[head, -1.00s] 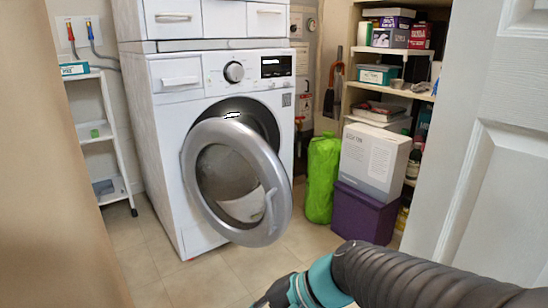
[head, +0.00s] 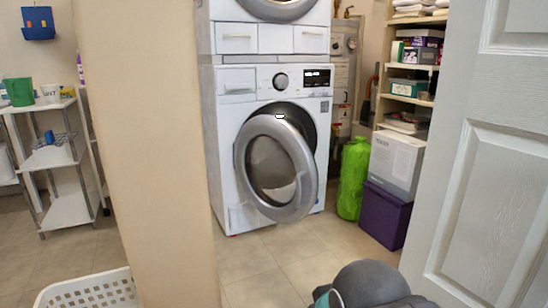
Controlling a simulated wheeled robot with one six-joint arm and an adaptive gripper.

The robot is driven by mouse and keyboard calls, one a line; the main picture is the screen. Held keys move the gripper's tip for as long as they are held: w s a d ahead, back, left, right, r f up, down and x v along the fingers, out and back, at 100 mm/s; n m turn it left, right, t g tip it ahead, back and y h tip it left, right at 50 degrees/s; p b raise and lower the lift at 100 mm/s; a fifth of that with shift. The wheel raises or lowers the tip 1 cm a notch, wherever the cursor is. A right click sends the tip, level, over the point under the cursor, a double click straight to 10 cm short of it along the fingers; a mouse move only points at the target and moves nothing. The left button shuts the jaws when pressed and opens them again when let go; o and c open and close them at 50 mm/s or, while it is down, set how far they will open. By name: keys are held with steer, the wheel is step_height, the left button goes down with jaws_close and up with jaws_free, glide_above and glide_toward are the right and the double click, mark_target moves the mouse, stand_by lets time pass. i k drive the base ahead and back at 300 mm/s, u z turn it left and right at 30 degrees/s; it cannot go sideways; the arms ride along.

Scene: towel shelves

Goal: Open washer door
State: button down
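The white washer (head: 224,130) stands in the room beyond the doorway. Its round grey-rimmed door (head: 245,182) is swung out from the drum opening, hinged on its left side and standing ajar. The dark drum opening (head: 304,124) shows behind the door's upper right edge. Part of my arm shows at the bottom of the head view, well short of the washer and apart from it. My gripper's fingers are out of the picture, below the bottom edge.
A beige wall edge (head: 150,150) stands left of the doorway, and a white panelled door (head: 490,170) stands at right. A green bag (head: 352,178) and purple box (head: 386,215) sit right of the washer. A white basket (head: 95,290) lies at lower left. The tiled floor before the washer is clear.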

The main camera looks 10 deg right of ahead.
mark_target(303, 198)
steer(key=u, duration=0.3)
steer(key=k, duration=0.4)
steer(key=z, duration=1)
steer(key=i, duration=1.45)
steer(key=u, duration=0.5)
